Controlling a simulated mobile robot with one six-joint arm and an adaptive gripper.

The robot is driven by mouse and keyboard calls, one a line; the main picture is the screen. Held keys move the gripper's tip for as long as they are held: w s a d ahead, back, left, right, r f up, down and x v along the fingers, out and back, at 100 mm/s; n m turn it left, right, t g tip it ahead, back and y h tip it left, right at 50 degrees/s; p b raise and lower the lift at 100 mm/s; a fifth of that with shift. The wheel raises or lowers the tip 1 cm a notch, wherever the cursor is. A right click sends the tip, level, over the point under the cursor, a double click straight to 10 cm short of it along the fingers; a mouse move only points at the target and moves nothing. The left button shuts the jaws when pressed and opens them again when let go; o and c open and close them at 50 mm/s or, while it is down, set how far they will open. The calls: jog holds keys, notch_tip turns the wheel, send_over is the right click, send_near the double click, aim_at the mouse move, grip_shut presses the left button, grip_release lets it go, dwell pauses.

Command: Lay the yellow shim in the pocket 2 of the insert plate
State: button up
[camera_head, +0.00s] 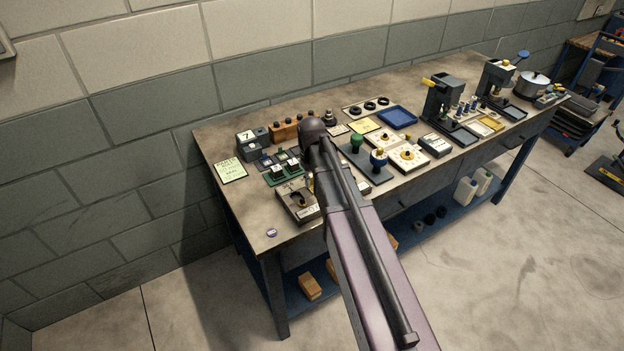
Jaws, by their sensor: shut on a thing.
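My arm rises from the bottom right and crosses the front of the workbench (250,229). It ends in view at a dark rounded joint above the bench's left half. My gripper is hidden behind the arm, so I cannot see its fingers or anything in them. I cannot pick out the yellow shim. The insert plate and its pocket 2 cannot be told for sure. A grey block (291,206) with a dark curved piece and a pale label lies left of my arm, near the front edge, partly covered by the arm.
Small green holders (285,174), a block marked 7 (247,144) and a yellow-green note (230,170) stand at the left. A blue tray (397,117) and a dark press (440,101) stand further right. The front left corner is mostly clear except for a small round disc (271,233).

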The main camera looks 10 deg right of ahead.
jog(key=shift+f+b, duration=0.5)
dwell(0.4)
jog(key=o, duration=0.8)
jog(key=c, duration=0.3)
jog(key=shift+c, duration=0.2)
jog(key=shift+r+p, duration=0.95)
jog(key=shift+r+p, duration=2.8)
